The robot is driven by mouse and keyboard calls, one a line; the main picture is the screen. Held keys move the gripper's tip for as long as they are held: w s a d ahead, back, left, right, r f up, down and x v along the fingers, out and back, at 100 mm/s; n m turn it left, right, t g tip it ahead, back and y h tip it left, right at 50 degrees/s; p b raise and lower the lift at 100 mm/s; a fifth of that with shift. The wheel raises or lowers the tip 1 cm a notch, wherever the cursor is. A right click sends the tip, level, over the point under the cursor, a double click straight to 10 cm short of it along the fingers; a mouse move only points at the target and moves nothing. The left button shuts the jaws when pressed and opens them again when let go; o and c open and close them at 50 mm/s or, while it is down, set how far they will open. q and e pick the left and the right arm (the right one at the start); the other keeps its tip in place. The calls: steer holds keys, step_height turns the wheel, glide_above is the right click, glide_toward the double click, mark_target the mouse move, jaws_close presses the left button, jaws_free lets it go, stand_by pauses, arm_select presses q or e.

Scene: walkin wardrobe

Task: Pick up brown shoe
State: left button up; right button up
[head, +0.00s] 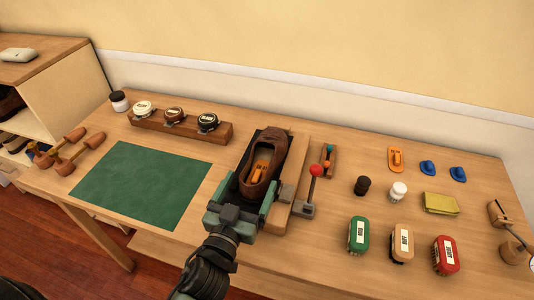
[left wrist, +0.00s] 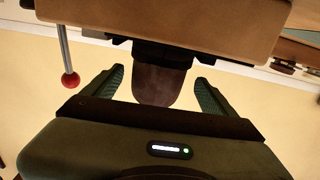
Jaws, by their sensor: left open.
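The brown shoe (head: 268,147) sits in a wooden stand (head: 290,179) in the middle of the table, with an orange piece inside its opening. My left gripper (head: 242,193) is open at the shoe's near end, its fingers on either side of it. In the left wrist view the rounded brown end of the shoe (left wrist: 159,86) shows between the two spread green fingers, with gaps on both sides. The stand (left wrist: 165,20) fills the top of that view. My right gripper is not in view.
A red-knobbed lever (head: 315,171) rises right of the shoe. A green mat (head: 142,185) lies left. Polish tins stand on a wooden rack (head: 180,127) behind the mat. Several brushes, including a green one (head: 358,235), stand right. A shelf unit (head: 60,85) is far left.

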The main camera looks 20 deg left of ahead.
mark_target(258, 172)
arm_select(q)
steer(key=w, duration=0.3)
steer(key=w+p, duration=0.1)
steer(key=shift+w+d+f, duration=0.2)
steer(key=shift+w+d, duration=0.05)
steer(key=shift+w, duration=0.45)
steer(key=shift+s, duration=0.1)
steer(key=c, duration=1.7)
steer(key=shift+c, duration=1)
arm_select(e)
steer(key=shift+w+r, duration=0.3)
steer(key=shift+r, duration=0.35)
